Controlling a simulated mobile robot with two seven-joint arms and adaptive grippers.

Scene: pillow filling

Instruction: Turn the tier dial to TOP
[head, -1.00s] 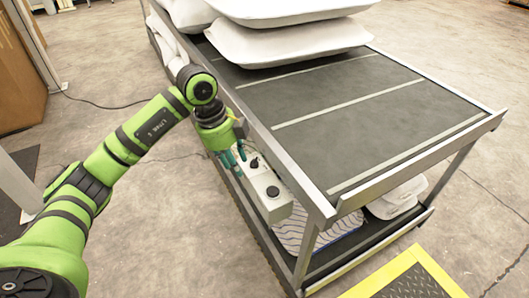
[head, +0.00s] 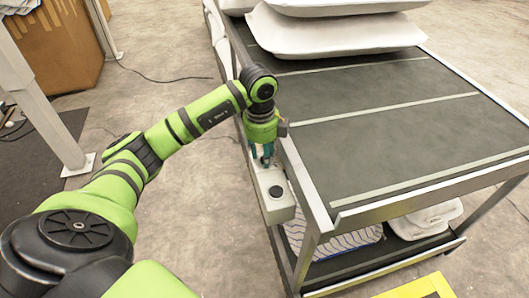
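A pale control box (head: 272,208) hangs on the near-left side of the cart. A round black dial (head: 276,191) stands on its top near the front end, clear of my gripper. My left gripper (head: 262,157), with teal fingers, points down over the far end of the box. A second dark knob was visible there earlier; it is now mostly hidden by the fingers. I cannot tell whether the fingers touch or hold it. No dial labels are readable, so I cannot tell which dial is the tier dial. My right gripper is out of view.
The cart's dark upper deck (head: 400,140) has pale stripes and a metal rail beside my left gripper. White pillows (head: 335,32) are stacked at its far end. A striped pillow (head: 335,240) and a white one (head: 425,220) lie on the lower shelf. Floor left of the cart is open.

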